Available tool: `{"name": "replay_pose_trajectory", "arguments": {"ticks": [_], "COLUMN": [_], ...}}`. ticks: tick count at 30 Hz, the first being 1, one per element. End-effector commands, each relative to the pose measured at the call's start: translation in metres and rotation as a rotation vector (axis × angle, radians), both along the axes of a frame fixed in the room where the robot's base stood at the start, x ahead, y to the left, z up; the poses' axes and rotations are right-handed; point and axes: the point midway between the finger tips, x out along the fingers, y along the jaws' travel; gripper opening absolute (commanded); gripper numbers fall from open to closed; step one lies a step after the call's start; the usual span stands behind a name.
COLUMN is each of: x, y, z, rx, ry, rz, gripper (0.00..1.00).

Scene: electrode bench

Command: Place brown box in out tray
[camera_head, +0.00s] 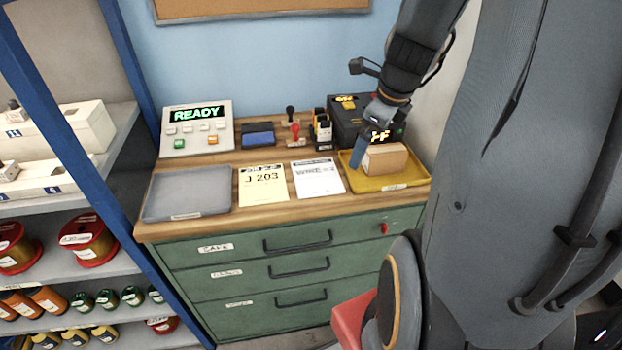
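The brown box (386,160) is at the yellow tray (358,185) on the right end of the bench top. It appears to rest in the tray, though I cannot be sure it touches the bottom. My gripper (361,160) reaches down from above at the box's left side. One blue-grey finger shows beside the box; the other finger is hidden, so I cannot tell whether it grips the box. A grey tray (188,194) on the left of the bench is empty. The labels on both trays are too small to read.
Between the trays lie a yellow J 203 sheet (263,186) and a white sheet (317,178). Behind stand a READY panel (197,128), a blue pad (258,134), stamps (295,133) and a dark machine (350,112) close to my gripper. Shelves (60,200) stand left.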

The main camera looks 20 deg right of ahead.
Motion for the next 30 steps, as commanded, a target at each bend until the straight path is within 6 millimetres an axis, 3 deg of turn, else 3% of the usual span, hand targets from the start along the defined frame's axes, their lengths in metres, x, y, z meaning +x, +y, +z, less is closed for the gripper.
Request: {"name": "replay_pose_trajectory", "arguments": {"ticks": [1, 9, 15, 18, 24, 30], "x": [0.001, -0.015, -0.036, -0.046, -0.055, -0.056], "y": [0.022, 0.113, 0.166, 0.183, 0.195, 0.196], "z": [-0.001, -0.01, -0.015, -0.018, -0.019, -0.019], "rx": [-0.049, -0.319, -0.495, -0.559, -0.624, -0.629], "ry": [0.018, 0.089, 0.106, 0.105, 0.101, 0.101], "rz": [0.189, 1.223, 1.948, 2.22, 2.495, 2.521], "gripper": [1.0, 1.0, 1.0, 1.0, 1.0, 1.0]}}
